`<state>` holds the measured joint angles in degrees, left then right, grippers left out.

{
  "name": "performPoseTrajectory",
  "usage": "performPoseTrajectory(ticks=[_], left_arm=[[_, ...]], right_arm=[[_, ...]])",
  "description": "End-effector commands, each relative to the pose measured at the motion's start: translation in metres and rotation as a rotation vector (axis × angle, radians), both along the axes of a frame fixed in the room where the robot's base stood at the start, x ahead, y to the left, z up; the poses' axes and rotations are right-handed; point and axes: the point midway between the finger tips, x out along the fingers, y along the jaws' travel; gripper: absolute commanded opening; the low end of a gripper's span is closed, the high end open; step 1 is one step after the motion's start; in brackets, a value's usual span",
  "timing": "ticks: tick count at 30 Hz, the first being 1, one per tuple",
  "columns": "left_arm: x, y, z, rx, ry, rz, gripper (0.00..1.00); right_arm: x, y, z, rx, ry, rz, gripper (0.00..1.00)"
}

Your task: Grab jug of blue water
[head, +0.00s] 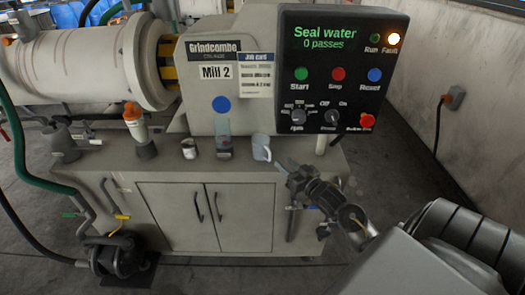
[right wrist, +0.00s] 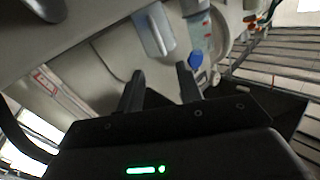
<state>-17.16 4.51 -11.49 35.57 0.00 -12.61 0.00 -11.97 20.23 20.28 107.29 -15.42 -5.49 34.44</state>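A small pale blue-grey jug (head: 262,147) with a handle stands upright on the cabinet top, below the mill's control panel. What is inside it cannot be made out. In the right wrist view the jug (right wrist: 153,33) is beyond the fingertips, clear of them. My right gripper (head: 286,167) is just right of the jug in the head view, near the cabinet's front edge. In the right wrist view the right gripper (right wrist: 160,80) has its two fingers apart with nothing between them. My left gripper is not in view.
Left of the jug stand a clear bluish cylinder (head: 222,126), a small grey cup (head: 189,148) and an orange-topped white bottle (head: 135,123). The control panel (head: 338,75) overhangs behind, showing "Seal water 0 passes" and a lit Fault lamp. Hoses and a pump (head: 115,258) are at left.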

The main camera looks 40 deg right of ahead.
Motion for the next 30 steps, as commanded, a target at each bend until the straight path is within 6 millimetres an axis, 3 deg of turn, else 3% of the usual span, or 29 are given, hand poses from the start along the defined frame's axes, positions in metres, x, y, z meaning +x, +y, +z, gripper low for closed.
performPoseTrajectory(ticks=[6, 14, 24, 30], left_arm=[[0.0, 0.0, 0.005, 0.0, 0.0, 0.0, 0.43], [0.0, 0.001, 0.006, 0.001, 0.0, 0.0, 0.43], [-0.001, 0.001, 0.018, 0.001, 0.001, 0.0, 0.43], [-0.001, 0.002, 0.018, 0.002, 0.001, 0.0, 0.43]], right_arm=[[0.032, 0.0, 0.001, 0.0, 0.0, -0.001, 0.36], [0.041, 0.001, 0.001, -0.001, 0.001, 0.0, 0.36], [0.084, 0.004, 0.004, -0.001, 0.001, -0.001, 0.36], [0.09, 0.004, 0.003, -0.002, 0.002, -0.001, 0.36]])
